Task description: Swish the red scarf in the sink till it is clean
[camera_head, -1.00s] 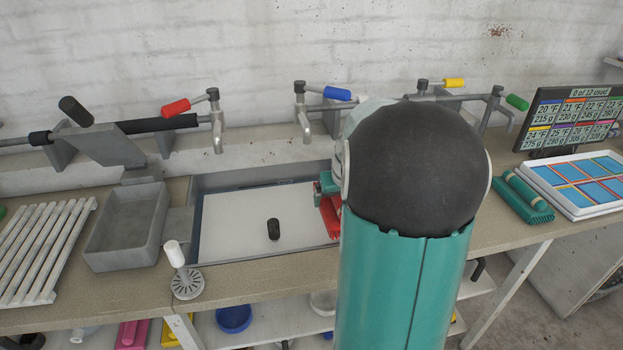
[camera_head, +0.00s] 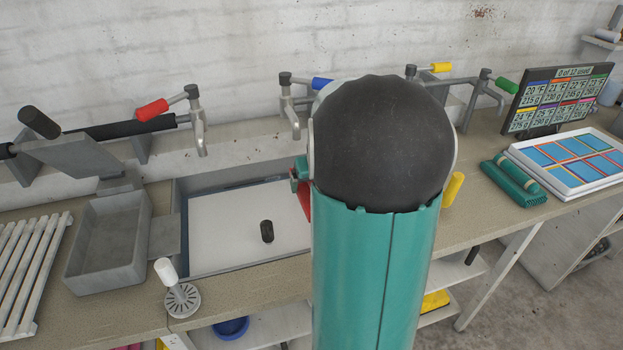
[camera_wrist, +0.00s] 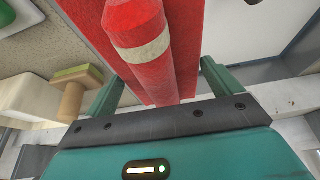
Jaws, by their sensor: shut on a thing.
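The red scarf (camera_wrist: 110,40) fills the upper middle of the wrist view, as a flat red piece and a rounded red roll with a pale band. My gripper (camera_wrist: 163,75) has its teal fingers on both sides of the red roll and is shut on it. In the head view only a red strip of the scarf (camera_head: 304,201) shows left of my arm, over the right side of the sink; my arm hides the rest. The sink (camera_head: 225,245) is a grey-walled basin with a pale floor. Contact between scarf and sink floor cannot be told.
A black upright plug-like piece (camera_head: 267,231) stands in the sink. Left are a grey tray (camera_head: 105,245), a slatted rack (camera_head: 28,265) and a white-handled disc (camera_head: 182,298). Taps with red (camera_head: 151,110) and blue handles stand behind. Right are teal rolls (camera_head: 514,180) and a blue-panelled tray (camera_head: 575,160).

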